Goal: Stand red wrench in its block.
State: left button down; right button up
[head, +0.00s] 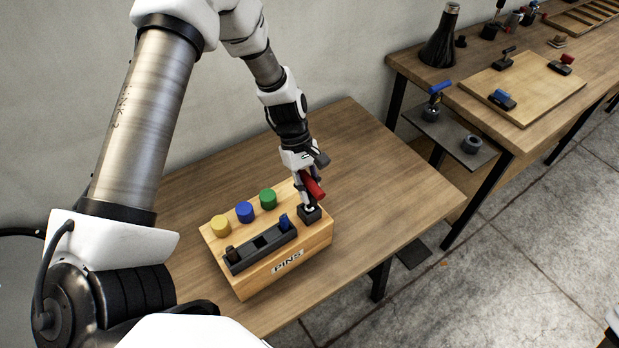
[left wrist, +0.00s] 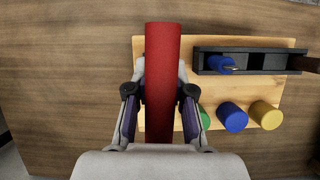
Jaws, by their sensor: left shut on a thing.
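My left gripper (head: 311,188) is shut on the red wrench (head: 314,187) above the right end of a wooden box marked PINS (head: 262,279). In the left wrist view the red handle (left wrist: 162,65) lies between the two fingers. A small black block (head: 310,215) shows directly below the gripper, with a short silver part above it. I cannot tell whether that block is a holder or the wrench's own head, nor whether the wrench is seated. My right gripper is not in view.
Yellow (head: 221,225), blue (head: 245,212) and green (head: 268,199) pegs stand along the box's back. A black slotted rack (head: 262,243) runs along its front, with a blue-topped piece (head: 284,222) close to the gripper. The table's right side is clear. Another bench (head: 535,125) holds several tools.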

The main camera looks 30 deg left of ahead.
pick_arm(q)
jog(key=c, duration=0.9)
grip_release()
jog(key=v, duration=1.2)
